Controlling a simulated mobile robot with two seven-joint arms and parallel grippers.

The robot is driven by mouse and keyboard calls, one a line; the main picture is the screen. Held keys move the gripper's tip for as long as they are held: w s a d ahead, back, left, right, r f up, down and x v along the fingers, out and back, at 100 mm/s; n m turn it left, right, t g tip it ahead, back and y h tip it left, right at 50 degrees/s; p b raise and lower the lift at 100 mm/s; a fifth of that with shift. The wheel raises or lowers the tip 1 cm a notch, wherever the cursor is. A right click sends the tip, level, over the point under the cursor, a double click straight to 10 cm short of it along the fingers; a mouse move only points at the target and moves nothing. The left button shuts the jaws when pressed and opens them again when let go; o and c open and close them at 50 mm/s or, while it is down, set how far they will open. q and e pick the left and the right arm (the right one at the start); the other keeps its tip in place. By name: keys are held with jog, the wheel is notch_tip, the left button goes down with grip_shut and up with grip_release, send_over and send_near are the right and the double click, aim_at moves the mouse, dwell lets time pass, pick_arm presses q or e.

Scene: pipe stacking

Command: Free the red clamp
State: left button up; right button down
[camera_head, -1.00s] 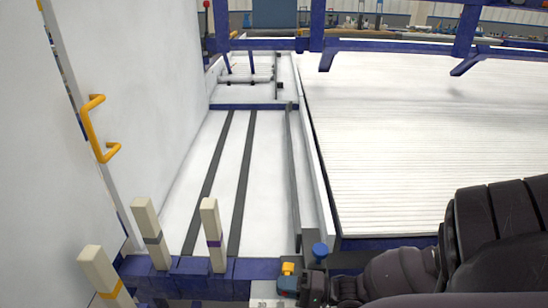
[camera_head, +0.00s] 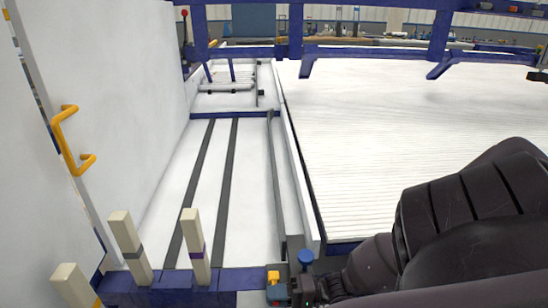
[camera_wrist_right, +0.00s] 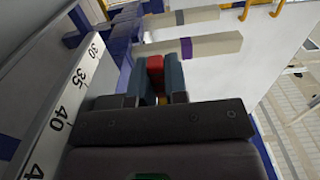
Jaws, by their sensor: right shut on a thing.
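The red clamp (camera_wrist_right: 155,66) shows in the right wrist view as a small red block between two teal fingertips. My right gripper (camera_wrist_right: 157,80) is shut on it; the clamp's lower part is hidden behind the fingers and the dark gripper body. In the head view my right gripper (camera_head: 280,291) is at the bottom centre, by the front end of the grey rail. A small yellow piece (camera_head: 273,275) and a blue knob (camera_head: 305,258) show beside it. The red of the clamp is not clear there. My left gripper is not in view.
Several cream posts (camera_head: 128,246) stand along the blue front beam (camera_head: 185,284). A white wall panel with a yellow handle (camera_head: 67,140) is at left. A ribbed white surface (camera_head: 385,150) fills the right. A numbered scale (camera_wrist_right: 72,93) runs beside the gripper.

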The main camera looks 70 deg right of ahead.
jog(key=c, duration=1.1)
grip_release()
jog(key=shift+c, duration=0.2)
